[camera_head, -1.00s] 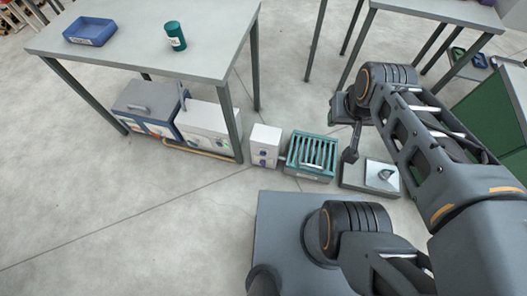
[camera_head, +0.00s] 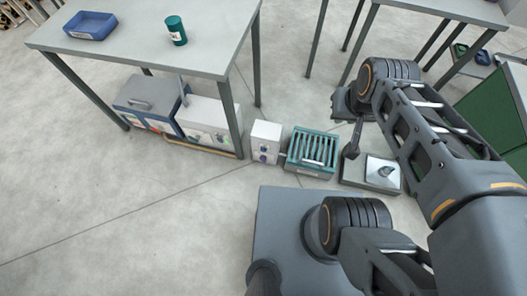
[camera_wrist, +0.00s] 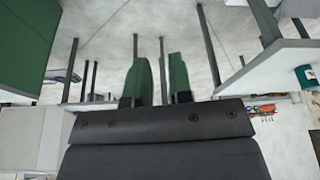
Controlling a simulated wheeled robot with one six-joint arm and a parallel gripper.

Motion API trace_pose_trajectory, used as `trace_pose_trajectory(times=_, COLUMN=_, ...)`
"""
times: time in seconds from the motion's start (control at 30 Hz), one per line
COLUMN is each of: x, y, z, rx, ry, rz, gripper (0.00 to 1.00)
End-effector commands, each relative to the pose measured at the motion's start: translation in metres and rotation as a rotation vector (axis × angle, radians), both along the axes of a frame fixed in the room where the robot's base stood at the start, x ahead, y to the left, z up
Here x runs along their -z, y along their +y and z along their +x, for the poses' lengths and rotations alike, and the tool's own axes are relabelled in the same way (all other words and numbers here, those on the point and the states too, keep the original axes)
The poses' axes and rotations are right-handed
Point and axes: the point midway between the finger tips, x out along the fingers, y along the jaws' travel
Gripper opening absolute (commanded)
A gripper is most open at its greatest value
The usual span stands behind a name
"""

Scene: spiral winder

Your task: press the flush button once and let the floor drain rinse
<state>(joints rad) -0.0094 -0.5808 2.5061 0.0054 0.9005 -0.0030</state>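A teal box with a slatted grate on top (camera_head: 313,150) sits on the floor and looks like the floor drain. A small white box with dark round knobs on its front (camera_head: 265,142) stands just left of it. A grey block with a pale plate and a small round knob on top (camera_head: 383,172) stands just right of it. I cannot tell which part is the flush button. My gripper's two green fingers show in the wrist view (camera_wrist: 161,80), apart with nothing between them. In the head view my arm hides the fingers.
A grey table (camera_head: 150,45) carries a blue tray (camera_head: 91,26) and a teal cup (camera_head: 176,31). A blue-grey case (camera_head: 148,103) and a white box (camera_head: 207,122) stand under it. Another table (camera_head: 450,8) is at the back right, near a green panel (camera_head: 492,118). The left floor is clear.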

Motion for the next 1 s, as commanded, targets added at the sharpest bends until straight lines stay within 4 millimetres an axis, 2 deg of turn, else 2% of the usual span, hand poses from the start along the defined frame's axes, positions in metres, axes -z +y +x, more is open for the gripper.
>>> trace_pose_trajectory(times=0.03, x=0.0000, y=0.0000, z=0.0000, rx=0.000, ry=0.000, rz=0.000, gripper=0.15)
trace_pose_trajectory(times=0.2, x=0.0000, y=0.0000, z=0.0000, rx=0.000, ry=0.000, rz=0.000, gripper=0.00)
trace_pose_trajectory(times=1.0, x=0.0000, y=0.0000, z=0.0000, rx=0.000, ry=0.000, rz=0.000, gripper=0.00)
